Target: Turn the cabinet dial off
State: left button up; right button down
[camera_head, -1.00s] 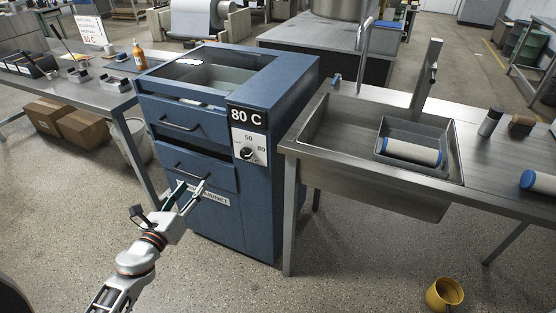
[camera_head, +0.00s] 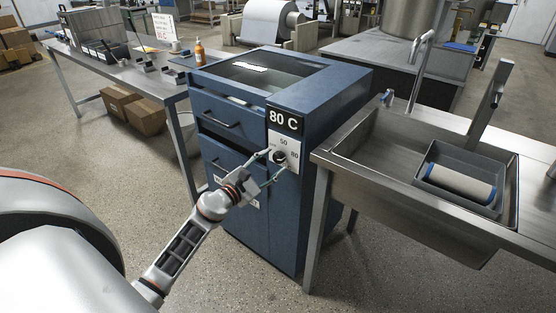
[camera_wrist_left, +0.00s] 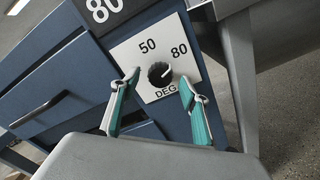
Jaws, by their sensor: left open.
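The blue cabinet (camera_head: 342,120) stands in the middle of the head view, with an "80 C" sign above a white dial plate. The black round dial (camera_head: 280,158) sits on that plate, below the marks 50 and 80. In the left wrist view the dial (camera_wrist_left: 159,73) shows a white pointer line aimed up and right, toward the 80. My left gripper (camera_head: 271,167) is open in front of the plate. In the wrist view its teal fingertips (camera_wrist_left: 160,79) are on either side of the dial, apart from it. My right gripper is in neither view.
A steel sink (camera_head: 375,150) stands close to the right of the cabinet, with a grey tray (camera_head: 487,204) holding a roller. A steel table (camera_head: 100,70) with several small items and an orange bottle (camera_head: 199,52) is at the left. The floor in front is clear.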

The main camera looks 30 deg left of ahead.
pick_arm(q)
jog(key=shift+w+d, duration=0.1)
jog(key=shift+w, duration=1.3)
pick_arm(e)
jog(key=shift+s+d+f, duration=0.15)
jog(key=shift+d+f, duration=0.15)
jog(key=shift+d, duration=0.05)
pick_arm(q)
jog(key=shift+c, duration=0.3)
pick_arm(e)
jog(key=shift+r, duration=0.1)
pick_arm(q)
jog(key=c, duration=1)
jog(key=shift+c, duration=0.2)
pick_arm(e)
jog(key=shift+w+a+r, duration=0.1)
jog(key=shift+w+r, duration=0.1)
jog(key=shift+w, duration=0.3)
